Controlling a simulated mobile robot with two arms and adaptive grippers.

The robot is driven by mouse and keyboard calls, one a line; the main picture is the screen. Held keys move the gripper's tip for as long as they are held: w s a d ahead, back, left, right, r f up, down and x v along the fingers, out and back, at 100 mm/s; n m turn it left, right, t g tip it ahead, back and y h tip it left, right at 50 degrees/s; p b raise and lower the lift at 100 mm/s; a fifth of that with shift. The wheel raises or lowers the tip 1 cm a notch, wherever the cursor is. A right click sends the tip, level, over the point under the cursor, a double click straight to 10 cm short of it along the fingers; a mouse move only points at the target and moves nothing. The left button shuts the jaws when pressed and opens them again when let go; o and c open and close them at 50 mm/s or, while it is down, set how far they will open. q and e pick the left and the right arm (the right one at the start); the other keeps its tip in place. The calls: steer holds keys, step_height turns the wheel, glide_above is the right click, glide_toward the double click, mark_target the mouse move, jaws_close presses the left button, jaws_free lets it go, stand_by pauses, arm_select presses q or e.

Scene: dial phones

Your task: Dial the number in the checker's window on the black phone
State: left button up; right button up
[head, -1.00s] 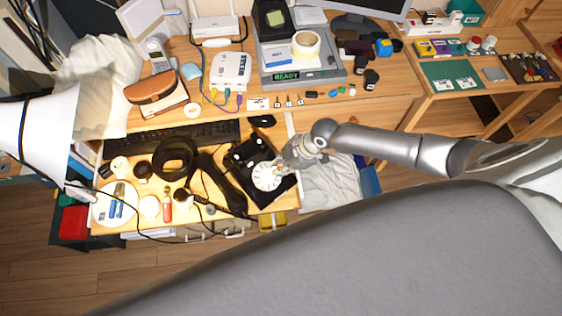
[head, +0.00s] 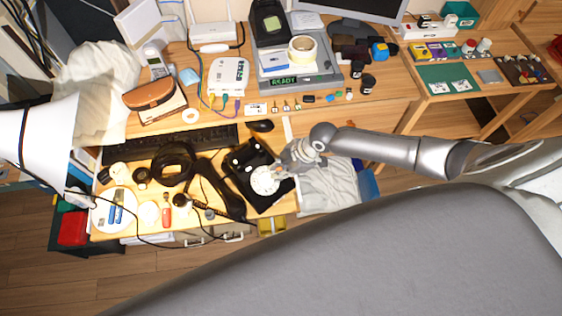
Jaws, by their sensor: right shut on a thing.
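The black phone (head: 239,160) lies on the pulled-out lower shelf of the desk, with its round white dial (head: 265,180) facing up. Its black handset (head: 219,189) lies off the body, just left of it. The checker (head: 312,74) is the grey device at the back of the desk. Its window (head: 284,81) glows green and reads "READY"; I see no digits in it. My right gripper (head: 282,173) is over the right edge of the dial, its jaws shut. What is between its fingertips is too small to make out. My left gripper is not in view.
A black headset (head: 173,163), a white plate (head: 113,209) and several small items crowd the shelf left of the phone. A keyboard (head: 165,143) lies behind. A grey cloth (head: 330,188) hangs right of the phone. A white lamp (head: 48,135) stands at the left.

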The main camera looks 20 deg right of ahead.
steer(key=shift+r, duration=0.1)
step_height(320, 180, up, 6)
steer(key=s+p, duration=0.2)
steer(key=p, duration=0.5)
steer(key=shift+s+d, duration=0.35)
steer(key=shift+s, duration=0.05)
steer(key=shift+r, duration=0.1)
